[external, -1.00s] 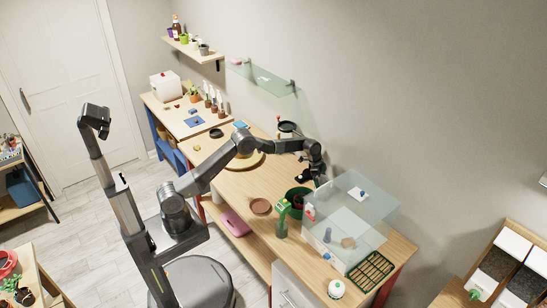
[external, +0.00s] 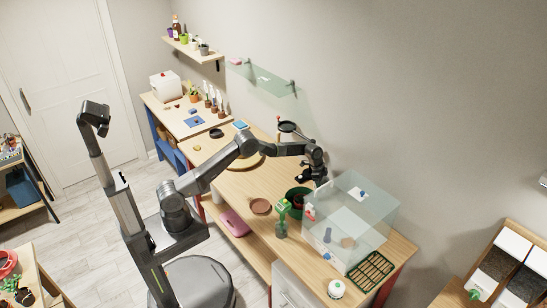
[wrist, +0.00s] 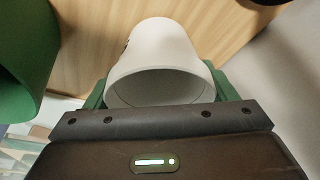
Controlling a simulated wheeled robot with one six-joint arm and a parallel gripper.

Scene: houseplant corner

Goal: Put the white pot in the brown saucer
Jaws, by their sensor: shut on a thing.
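The white pot (wrist: 160,48) fills the top middle of the wrist view, its open rim facing the camera. My gripper (wrist: 158,92) is shut on it, with a green finger on each side. In the external view, my gripper (external: 321,181) is at the wall side of the table, beside the green pot and the clear box. The white pot cannot be made out there. The brown saucer (external: 261,206) lies flat on the table, left of my gripper and apart from it, and looks empty.
A dark green pot (external: 297,199) stands close to my gripper and also shows at the left of the wrist view (wrist: 22,60). A clear box (external: 352,215) is just right. A green-topped item (external: 282,220) stands between saucer and box. The table left of the saucer is clear.

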